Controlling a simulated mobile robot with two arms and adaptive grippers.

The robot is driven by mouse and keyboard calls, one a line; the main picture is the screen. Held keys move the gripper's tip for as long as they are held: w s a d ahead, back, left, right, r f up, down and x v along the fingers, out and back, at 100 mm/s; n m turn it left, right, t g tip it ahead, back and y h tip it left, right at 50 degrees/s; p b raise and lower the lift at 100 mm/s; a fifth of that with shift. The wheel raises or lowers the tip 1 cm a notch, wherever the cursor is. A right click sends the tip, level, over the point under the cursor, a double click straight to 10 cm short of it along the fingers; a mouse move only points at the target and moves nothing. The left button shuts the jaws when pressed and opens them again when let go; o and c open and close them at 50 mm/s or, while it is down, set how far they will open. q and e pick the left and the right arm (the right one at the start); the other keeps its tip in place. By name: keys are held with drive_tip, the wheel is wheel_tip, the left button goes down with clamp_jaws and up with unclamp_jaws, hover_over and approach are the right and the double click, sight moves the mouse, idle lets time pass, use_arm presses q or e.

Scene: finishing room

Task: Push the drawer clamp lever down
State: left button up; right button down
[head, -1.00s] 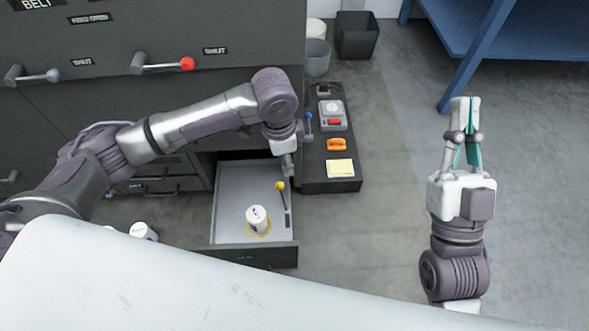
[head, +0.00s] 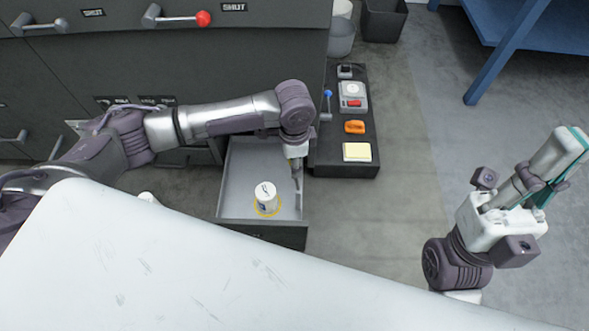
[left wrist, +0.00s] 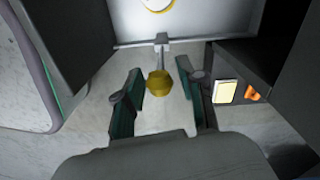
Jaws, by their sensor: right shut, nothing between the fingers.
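The grey drawer (head: 237,178) stands open below the dark cabinet. The clamp lever (left wrist: 162,55) has a yellow ball knob (left wrist: 158,83) and shows in the left wrist view. My left gripper (head: 297,180) points down over the drawer's right side and hides the knob in the head view. In the left wrist view my left gripper (left wrist: 163,78) is open, its fingers on either side of the knob with gaps; I cannot tell the depth between them. My right gripper (head: 572,150) is shut and empty, raised at the far right.
A white container (head: 265,193) with a yellow ring at its foot stands in the drawer. A dark panel (head: 340,165) right of the drawer carries a blue-knobbed lever (head: 327,103), an orange object (head: 355,127) and a yellow pad (head: 357,151).

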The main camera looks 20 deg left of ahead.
use_arm(q)
drive_tip(key=shift+f+b, duration=0.3)
drive_tip(key=shift+f, duration=0.8)
clamp_jaws()
